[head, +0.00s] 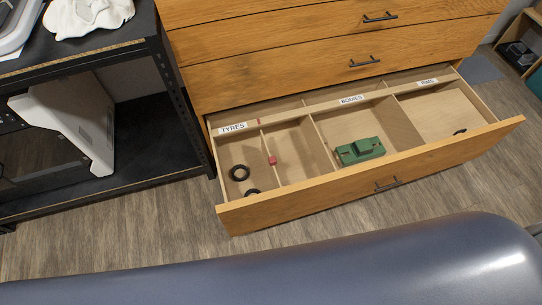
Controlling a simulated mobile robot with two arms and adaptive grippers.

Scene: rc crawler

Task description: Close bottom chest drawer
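The wooden chest (290,62) stands in the upper middle of the head view. Its bottom drawer (310,190) is pulled well out, with a dark bar handle (387,185) on its front. Inside, dividers make compartments labelled TYRES, BODIES and RIMS. A green car body (360,151) lies in the BODIES compartment. A small dark part (460,132) lies under RIMS. The drawers above look shut. Neither gripper is in view.
A black metal shelf (140,150) stands close to the chest's left side, with a white cloth (88,15) on top and a white panel (72,118) below. A wooden shelf unit (520,45) is at far right. Wooden floor (130,240) lies bare before the drawer.

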